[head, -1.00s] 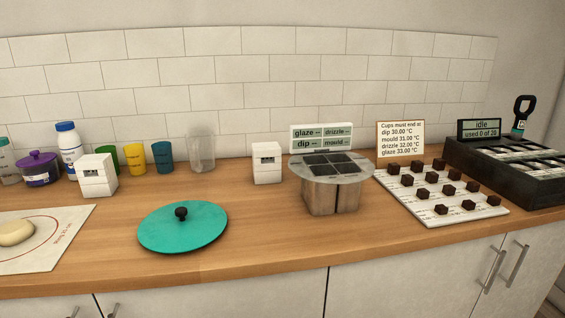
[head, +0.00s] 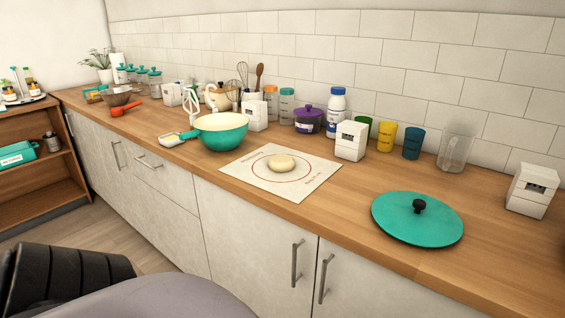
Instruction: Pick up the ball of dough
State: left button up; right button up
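The ball of dough (head: 282,163) is a pale, flattened round lump in the head view. It rests on a white mat (head: 308,191) with a red ring printed on it, near the middle of the wooden counter. The dough lies inside the ring and nothing covers it. Neither of my grippers can be seen in the head view.
A teal mixing bowl (head: 221,137) stands just left of the mat. A teal lid (head: 417,226) with a black knob lies to the right. White box timers (head: 351,141), coloured cups (head: 386,138) and a white bottle (head: 336,110) stand behind. The counter (head: 350,215) between mat and lid is clear.

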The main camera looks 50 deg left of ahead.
aim_at(280, 164)
jog(key=u, duration=1.7)
jog(key=i+j+z, duration=0.25)
jog(key=z, duration=0.25)
jog(key=i+j+z, duration=0.2)
jog(key=j+z, duration=0.3)
jog(key=l, duration=0.1)
